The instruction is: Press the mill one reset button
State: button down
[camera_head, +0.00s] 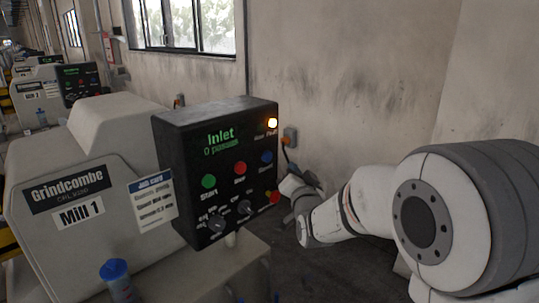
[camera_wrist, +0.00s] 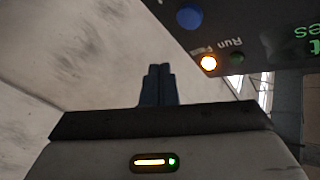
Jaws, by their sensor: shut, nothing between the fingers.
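The Mill 1 control panel (camera_head: 222,175) is a black box with a green Start button (camera_head: 208,182), a red button (camera_head: 239,168) and a blue button (camera_head: 266,157). The blue button's label is too small to read surely; it looks like the reset. An amber lamp (camera_head: 272,123) glows above it. In the wrist view, which sees the panel upside down, the blue button (camera_wrist: 190,17) is at the top and the lit lamp (camera_wrist: 208,63) is below it. My gripper (camera_wrist: 160,70) is shut and empty, with its fingertips apart from the blue button in the picture.
A red knob (camera_head: 274,197) sticks out at the panel's lower right, near my wrist. Black knobs (camera_head: 217,222) line the panel's bottom. A blue-capped bottle (camera_head: 116,275) stands in front of the mill (camera_head: 110,190). The wall (camera_head: 340,80) is behind my arm.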

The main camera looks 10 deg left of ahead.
aim_at(272, 155)
jog(key=shift+w+a, duration=0.9)
jog(key=shift+a, duration=0.25)
jog(key=shift+w+a, duration=0.9)
jog(key=shift+a, duration=0.25)
dwell(0.4)
jog(key=shift+w+a+b, duration=0.3)
jog(key=shift+a+b, duration=0.05)
jog(key=shift+b, duration=0.2)
jog(key=shift+w+a+b, duration=0.25)
jog(key=shift+a+b, duration=0.1)
dwell(0.6)
jog(key=shift+d, duration=0.1)
jog(key=shift+s+d+b, duration=0.5)
jog(key=shift+d+b, duration=0.1)
jog(key=shift+b, duration=0.25)
